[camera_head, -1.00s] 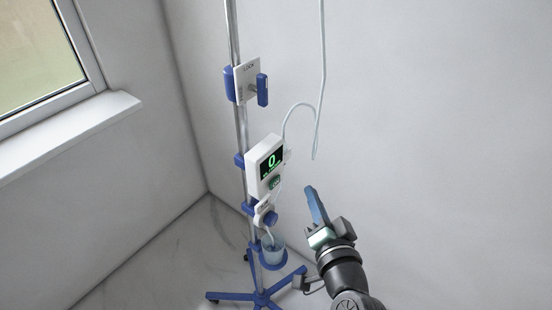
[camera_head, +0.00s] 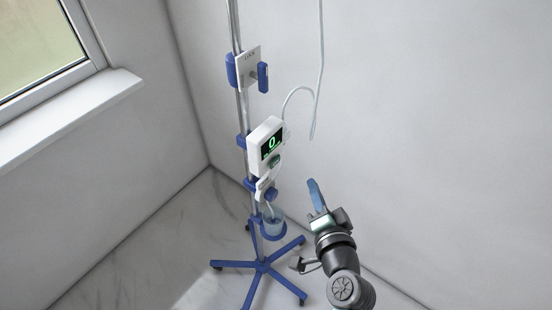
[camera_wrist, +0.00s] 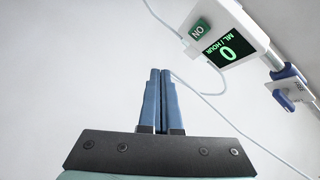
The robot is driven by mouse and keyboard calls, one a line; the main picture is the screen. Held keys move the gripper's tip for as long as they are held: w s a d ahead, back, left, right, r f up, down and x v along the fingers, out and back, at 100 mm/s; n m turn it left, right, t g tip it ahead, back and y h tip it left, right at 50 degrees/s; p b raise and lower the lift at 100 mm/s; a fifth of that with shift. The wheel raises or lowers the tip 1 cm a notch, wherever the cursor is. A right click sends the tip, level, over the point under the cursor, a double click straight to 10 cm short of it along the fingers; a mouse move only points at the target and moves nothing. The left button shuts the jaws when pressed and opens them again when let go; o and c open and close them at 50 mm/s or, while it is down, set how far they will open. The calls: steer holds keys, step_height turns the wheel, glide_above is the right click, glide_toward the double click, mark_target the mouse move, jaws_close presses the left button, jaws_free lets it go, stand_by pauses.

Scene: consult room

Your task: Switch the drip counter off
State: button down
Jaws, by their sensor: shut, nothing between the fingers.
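The drip counter (camera_head: 266,146) is a white box clamped to a metal pole.
A white plate with a blue knob (camera_head: 262,77) is higher on the pole (camera_head: 235,30). A thin tube (camera_head: 318,85) hangs between the counter and my gripper. Walls and a window sill (camera_head: 75,110) are behind.

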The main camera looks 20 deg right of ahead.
mark_target(279, 161)
steer(key=w+a+p, duration=0.2)
steer(key=w+a, duration=0.2)
steer(key=w, duration=0.1)
steer(key=shift+w+a+p, duration=0.15)
steer(key=shift+w+p, duration=0.1)
steer(key=shift+p, duration=0.15)
stand_by(1.8)
steer(key=shift+w+a, duration=0.3)
steer(key=shift+w, duration=0.05)
steer(key=shift+w+a+p, duration=0.25)
steer(key=shift+w+p, duration=0.05)
stand_by(0.9)
steer(key=shift+s+d, duration=0.1)
steer(key=shift+s+d+b, duration=0.4)
steer(key=shift+s+b, duration=0.1)
steer(key=shift+s, duration=0.05)
